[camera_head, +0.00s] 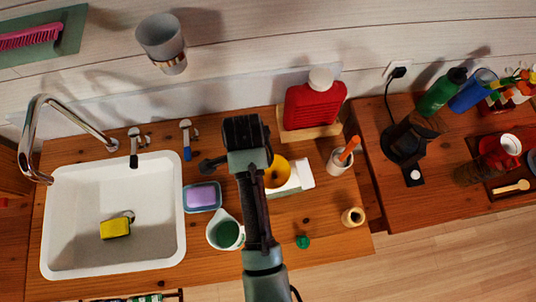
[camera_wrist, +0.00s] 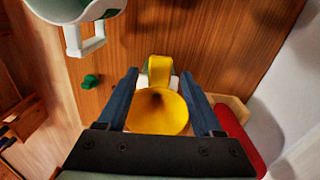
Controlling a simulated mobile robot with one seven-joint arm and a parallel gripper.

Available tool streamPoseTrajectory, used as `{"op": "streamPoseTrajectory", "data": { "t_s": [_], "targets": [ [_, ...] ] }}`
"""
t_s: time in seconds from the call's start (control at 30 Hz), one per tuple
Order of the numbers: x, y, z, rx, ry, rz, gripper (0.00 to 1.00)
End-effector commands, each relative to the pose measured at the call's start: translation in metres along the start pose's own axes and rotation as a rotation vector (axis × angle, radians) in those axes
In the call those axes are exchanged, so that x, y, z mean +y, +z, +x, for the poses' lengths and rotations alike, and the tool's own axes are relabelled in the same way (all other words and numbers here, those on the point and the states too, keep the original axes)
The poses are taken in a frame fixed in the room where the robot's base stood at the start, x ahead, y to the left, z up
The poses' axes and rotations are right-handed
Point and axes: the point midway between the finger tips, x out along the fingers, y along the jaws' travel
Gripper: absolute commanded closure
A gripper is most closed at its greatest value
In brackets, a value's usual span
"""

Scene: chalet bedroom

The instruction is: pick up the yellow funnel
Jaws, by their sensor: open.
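The yellow funnel (camera_head: 278,172) is on the wooden counter, partly hidden behind my arm in the head view. In the wrist view the yellow funnel (camera_wrist: 158,110) shows its wide round mouth towards the camera. My gripper (camera_wrist: 163,85) is open, with one dark blue finger on each side of the funnel. A yellow strap-like part (camera_wrist: 159,68) shows beyond the mouth. I cannot tell whether the fingers touch the funnel. In the head view my gripper (camera_head: 243,150) is above the counter, and its fingertips are hard to make out.
A white block (camera_head: 300,178) is beside the funnel. A white cup (camera_head: 225,232) and a purple sponge in a dish (camera_head: 202,197) are left of my arm. A red bottle (camera_head: 314,105) stands behind, and a white holder (camera_head: 340,161) is to the right. The sink (camera_head: 115,215) is at left.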

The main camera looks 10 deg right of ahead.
Motion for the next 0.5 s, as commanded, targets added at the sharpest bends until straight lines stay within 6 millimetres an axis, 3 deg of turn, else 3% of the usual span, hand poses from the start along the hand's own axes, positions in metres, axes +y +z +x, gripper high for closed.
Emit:
{"op": "streamPoseTrajectory", "data": {
  "t_s": [0.3, 0.5],
  "targets": [
    [0.003, 0.004, 0.040, 0.000, 0.004, -0.002, 0.32],
    [0.002, 0.004, 0.048, 0.000, 0.001, -0.001, 0.32]
  ]
}}
